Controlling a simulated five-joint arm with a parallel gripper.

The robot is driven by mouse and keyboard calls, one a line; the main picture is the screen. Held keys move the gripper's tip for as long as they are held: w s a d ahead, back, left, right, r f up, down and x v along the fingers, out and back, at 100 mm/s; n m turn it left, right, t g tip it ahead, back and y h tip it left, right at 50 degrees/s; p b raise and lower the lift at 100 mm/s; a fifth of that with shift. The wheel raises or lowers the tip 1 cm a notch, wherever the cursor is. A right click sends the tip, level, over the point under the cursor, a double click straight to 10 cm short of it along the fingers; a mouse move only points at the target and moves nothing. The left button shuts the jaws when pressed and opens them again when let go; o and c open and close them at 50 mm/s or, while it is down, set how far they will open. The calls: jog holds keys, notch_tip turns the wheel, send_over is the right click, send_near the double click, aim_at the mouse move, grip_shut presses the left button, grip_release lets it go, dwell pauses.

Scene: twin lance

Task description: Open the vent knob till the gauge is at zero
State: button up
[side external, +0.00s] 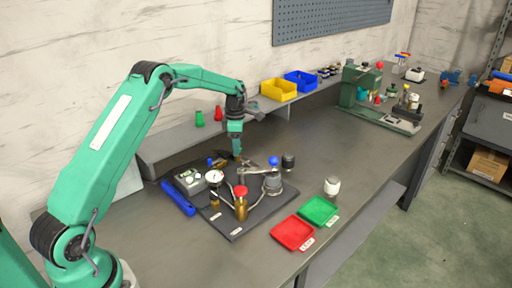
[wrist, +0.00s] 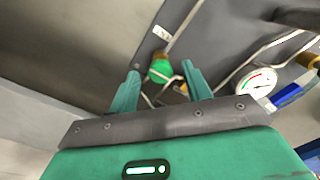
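My gripper (wrist: 162,83) is open in the wrist view, with its two fingers apart. A green knob (wrist: 160,70) on a brass fitting shows between and just past the fingertips; I cannot tell whether they touch it. In the side external view my gripper (side external: 238,155) points down over the back of the dark board, and the green knob is not clearly visible. The gauge (side external: 214,177) has a round white face at the board's left. It also shows in the wrist view (wrist: 261,82), with red on its dial; the reading is too small to tell.
A red knob (side external: 240,191) on a brass body, a blue knob (side external: 273,161) and a black knob (side external: 288,160) stand on the board (side external: 236,229) near my gripper. Red (side external: 292,233) and green (side external: 319,210) trays lie right of it.

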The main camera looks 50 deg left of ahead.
jog(key=shift+r, duration=3.9)
jog(key=shift+s+d+r, duration=0.1)
jog(key=shift+d+r, duration=0.05)
jog(key=shift+r, duration=0.05)
jog(key=s+d+r+m+t, duration=0.3)
jog(key=s+d+r+m, duration=0.9)
jog(key=s+r+m, duration=0.15)
jog(key=s+d+f+m+t, duration=0.1)
jog(key=s+d+m, duration=0.2)
jog(key=s+m, duration=0.4)
jog(key=s+d+f+m+t, duration=0.1)
jog(key=s+d+m, duration=0.2)
jog(key=s, duration=1)
jog(key=m, duration=0.3)
jog(key=shift+s+d+f+m+t, duration=0.2)
jog(key=shift+d+m+t, duration=0.1)
jog(key=shift+d+m, duration=0.1)
